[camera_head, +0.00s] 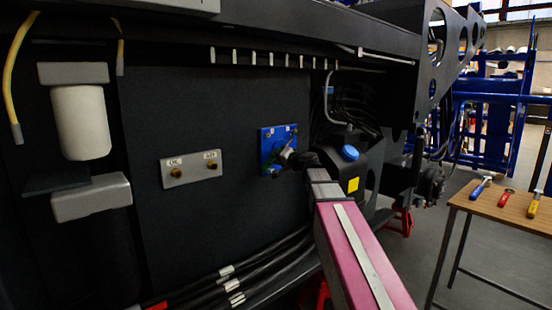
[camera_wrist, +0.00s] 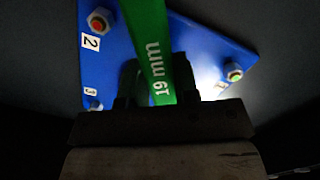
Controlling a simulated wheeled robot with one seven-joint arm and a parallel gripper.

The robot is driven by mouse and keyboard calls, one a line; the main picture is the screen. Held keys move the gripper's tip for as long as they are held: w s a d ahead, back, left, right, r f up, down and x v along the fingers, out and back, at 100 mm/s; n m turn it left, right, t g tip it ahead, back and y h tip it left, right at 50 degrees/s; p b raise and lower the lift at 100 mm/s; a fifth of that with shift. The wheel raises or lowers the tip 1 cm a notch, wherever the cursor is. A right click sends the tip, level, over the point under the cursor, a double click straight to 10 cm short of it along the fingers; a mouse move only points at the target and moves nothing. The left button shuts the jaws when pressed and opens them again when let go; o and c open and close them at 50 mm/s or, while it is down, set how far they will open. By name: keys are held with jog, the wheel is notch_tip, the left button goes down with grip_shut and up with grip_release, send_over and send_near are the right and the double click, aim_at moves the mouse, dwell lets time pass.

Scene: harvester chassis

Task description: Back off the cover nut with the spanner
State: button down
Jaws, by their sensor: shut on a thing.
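My gripper (camera_wrist: 157,82) is shut on a green spanner (camera_wrist: 150,40) marked "19 mm", which runs up out of the wrist view. Its working end is out of frame there, so I cannot tell whether it sits on a nut. Behind it is a blue cover plate (camera_wrist: 120,62) with a nut (camera_wrist: 98,22) by the label 2, another nut (camera_wrist: 233,72) at the right and one at the lower left (camera_wrist: 95,105). In the head view my gripper (camera_head: 288,157) is at the blue plate (camera_head: 266,138), hiding its lower right part.
Left of the plate is a metal bracket (camera_head: 190,168) with two brass fittings. A dark tank with a blue cap (camera_head: 349,153) stands close to the right of my gripper. Hoses (camera_head: 240,275) run below. A wooden table (camera_head: 510,207) at the right holds blue-, red- and yellow-handled tools.

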jog(key=shift+w+d+f+n, duration=0.3)
jog(key=shift+d+f+n, duration=0.15)
jog(key=shift+f, duration=0.2)
jog(key=shift+w+d+f+n, duration=0.3)
jog(key=shift+d+f+n, duration=0.05)
jog(key=shift+f+n, duration=0.25)
jog(key=shift+w+d+f+n+h, duration=0.2)
jog(key=shift+w+d+f+n, duration=0.2)
jog(key=shift+d+f+n, duration=0.15)
jog(key=shift+w+d+f+n+h, duration=0.2)
jog(key=shift+w+d+f+n, duration=0.15)
jog(key=shift+d+f+n, duration=0.2)
jog(key=shift+s+a+r+m, duration=0.2)
jog(key=shift+a+m, duration=0.05)
jog(key=f+v, duration=0.1)
jog(key=v, duration=0.9)
jog(key=shift+s, duration=0.5)
jog(key=shift+d, duration=0.1)
dwell(0.6)
